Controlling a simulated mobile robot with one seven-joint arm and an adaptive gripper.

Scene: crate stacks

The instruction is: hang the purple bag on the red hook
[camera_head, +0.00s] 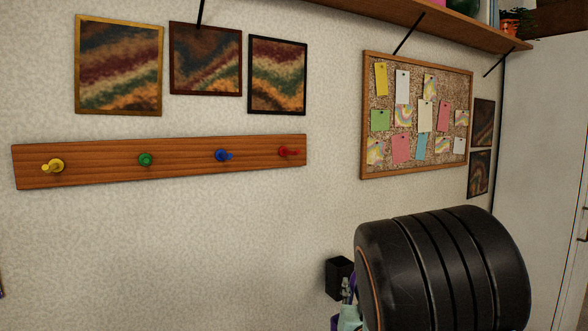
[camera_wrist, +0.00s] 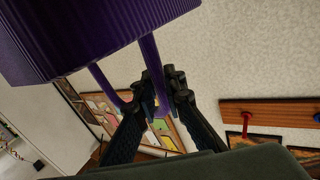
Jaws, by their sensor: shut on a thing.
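The purple bag (camera_wrist: 95,35) fills the upper left of the wrist view, with its two purple straps (camera_wrist: 152,65) running to my gripper (camera_wrist: 160,92). My gripper is shut on a strap near the middle of that view. The red hook (camera_head: 287,152) is the rightmost peg on the wooden rack (camera_head: 185,164) in the head view. It also shows at the right in the wrist view (camera_wrist: 247,118), apart from the bag and gripper. In the head view my gripper is mostly hidden behind my black arm, and the bag is not clearly seen.
The yellow hook (camera_head: 53,166), green hook (camera_head: 145,159) and blue hook (camera_head: 223,155) share the rack and look empty. Pictures (camera_head: 205,58) hang above it. A corkboard (camera_head: 367,130) is to the right, under a shelf (camera_head: 450,27). The wall below the rack is bare.

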